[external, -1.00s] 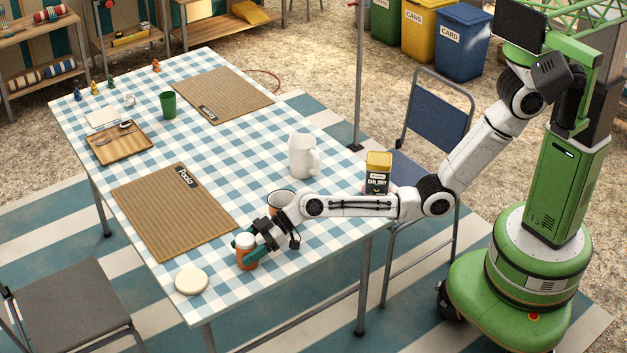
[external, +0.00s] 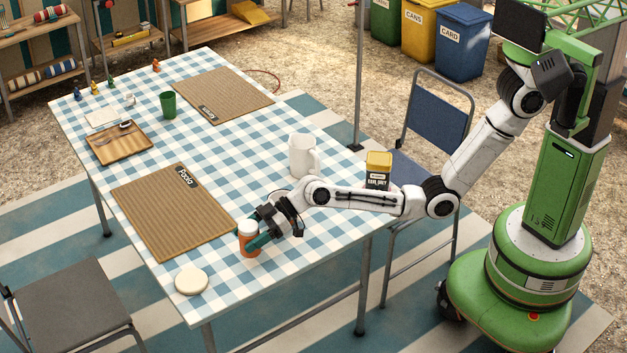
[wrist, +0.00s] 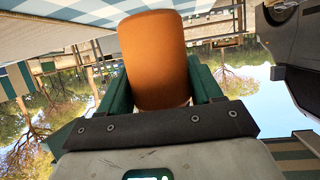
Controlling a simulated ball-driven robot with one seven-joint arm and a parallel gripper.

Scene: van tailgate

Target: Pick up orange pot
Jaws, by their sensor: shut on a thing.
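The orange pot (external: 249,247), a small orange jar with a white lid, is at the near part of the checked table (external: 215,285). My gripper (external: 252,239) reaches it from the right, with its green fingers closed around its sides. In the wrist view the orange body of the pot (wrist: 153,58) stands between the two green fingers of my gripper (wrist: 163,82), with a finger on each side. The pot looks upright and seems to be a little above the cloth. Its underside is hard to see.
A white round disc (external: 192,281) lies left of the pot. A brown placemat (external: 172,215) marked "Paola" is behind it. A white jug (external: 301,156) and a yellow-topped tin (external: 378,171) stand near my forearm. A wooden tray (external: 122,150) and green cup (external: 168,105) are farther off.

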